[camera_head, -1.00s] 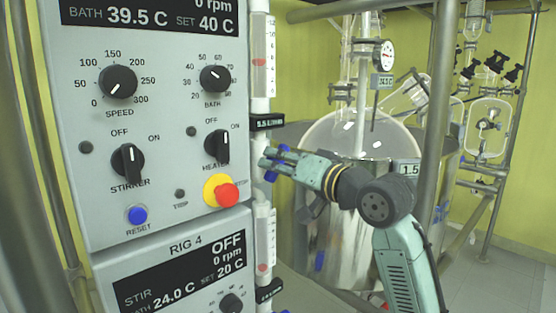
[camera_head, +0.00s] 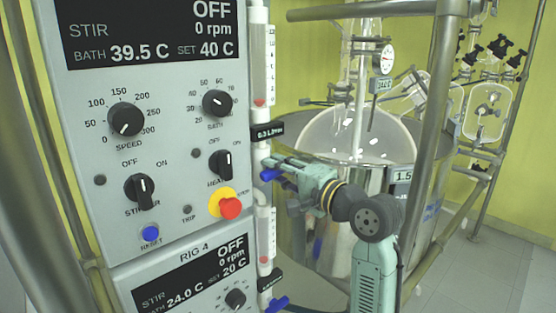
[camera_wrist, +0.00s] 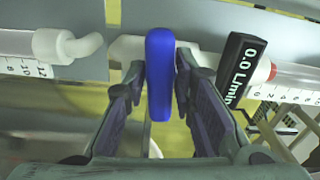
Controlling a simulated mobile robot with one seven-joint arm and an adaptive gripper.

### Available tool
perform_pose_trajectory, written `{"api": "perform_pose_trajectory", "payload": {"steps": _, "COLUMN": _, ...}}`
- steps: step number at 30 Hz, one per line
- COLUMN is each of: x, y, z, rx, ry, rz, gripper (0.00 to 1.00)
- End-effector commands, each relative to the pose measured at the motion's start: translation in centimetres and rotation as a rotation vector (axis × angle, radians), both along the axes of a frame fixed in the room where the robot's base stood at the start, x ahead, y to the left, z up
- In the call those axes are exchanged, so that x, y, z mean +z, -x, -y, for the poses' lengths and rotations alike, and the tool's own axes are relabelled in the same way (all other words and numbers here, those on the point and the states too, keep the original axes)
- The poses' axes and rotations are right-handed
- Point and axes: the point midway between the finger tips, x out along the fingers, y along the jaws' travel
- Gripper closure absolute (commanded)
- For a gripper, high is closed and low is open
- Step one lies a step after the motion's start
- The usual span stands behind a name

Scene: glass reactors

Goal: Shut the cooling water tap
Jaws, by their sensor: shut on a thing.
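The cooling water tap has a blue lever handle (camera_head: 268,175) on the white vertical pipe beside the control panel. In the wrist view the blue handle (camera_wrist: 160,80) stands crosswise to the pipe, between my fingers. My gripper (camera_head: 283,168) reaches in from the right and is shut on the handle; its fingers (camera_wrist: 160,88) press on both sides. The flow meter label (camera_wrist: 241,66) next to it reads 0.0 L/min in the wrist view. Part of the tap body is hidden behind the handle and fingers.
The control panel (camera_head: 75,110), with knobs and a red stop button (camera_head: 230,208), stands close left. A second blue tap (camera_head: 277,304) is below. A glass reactor (camera_head: 355,135) and a metal frame post (camera_head: 432,140) are on the right. Open floor lies far right.

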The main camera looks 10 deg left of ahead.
Motion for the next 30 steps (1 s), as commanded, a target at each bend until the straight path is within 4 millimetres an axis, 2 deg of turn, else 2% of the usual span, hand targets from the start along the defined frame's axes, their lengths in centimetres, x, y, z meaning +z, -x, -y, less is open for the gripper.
{"api": "perform_pose_trajectory", "payload": {"steps": 9, "x": 0.01, "y": -0.02, "z": 0.04, "rx": 0.0, "ry": -0.064, "rz": -0.096, "gripper": 1.0}}
{"api": "perform_pose_trajectory", "payload": {"steps": 25, "x": -0.04, "y": -0.03, "z": 0.04, "rx": -0.001, "ry": -0.074, "rz": -0.112, "gripper": 1.0}}
{"api": "perform_pose_trajectory", "payload": {"steps": 26, "x": -0.04, "y": -0.03, "z": 0.04, "rx": -0.001, "ry": -0.074, "rz": -0.112, "gripper": 0.74}}
{"api": "perform_pose_trajectory", "payload": {"steps": 30, "x": -0.04, "y": -0.03, "z": 0.04, "rx": -0.001, "ry": -0.074, "rz": -0.111, "gripper": 0.65}}
